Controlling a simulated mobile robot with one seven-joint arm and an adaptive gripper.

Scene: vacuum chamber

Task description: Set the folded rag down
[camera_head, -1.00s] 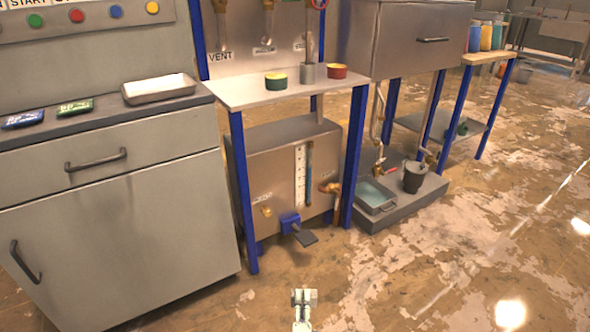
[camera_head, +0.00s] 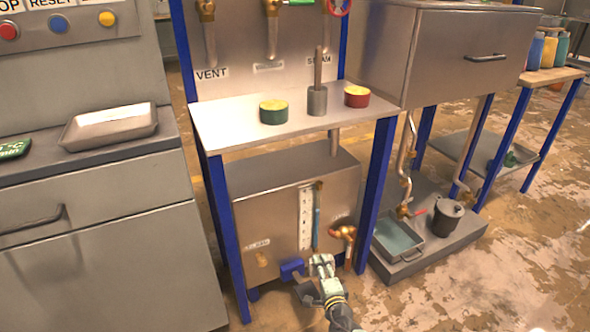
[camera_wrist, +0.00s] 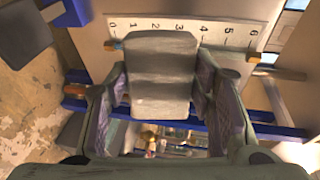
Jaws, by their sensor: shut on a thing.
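The folded rag (camera_wrist: 160,70) is a pale grey, creased block in the middle of the wrist view. My gripper (camera_wrist: 160,88) is shut on it, with one finger at each side. In the head view my gripper (camera_head: 322,264) is low in the picture, in front of the steel tank (camera_head: 275,222). The rag is too small there to tell clearly from the gripper. It is held in the air and hides part of the level scale behind it in the wrist view.
A steel shelf (camera_head: 225,128) above the tank bears a green tin (camera_head: 273,113), a grey pot (camera_head: 317,102) and a red tin (camera_head: 357,97). A metal tray (camera_head: 108,128) lies on the left counter. A water basin (camera_head: 398,240) and a dark bucket (camera_head: 447,217) stand at right.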

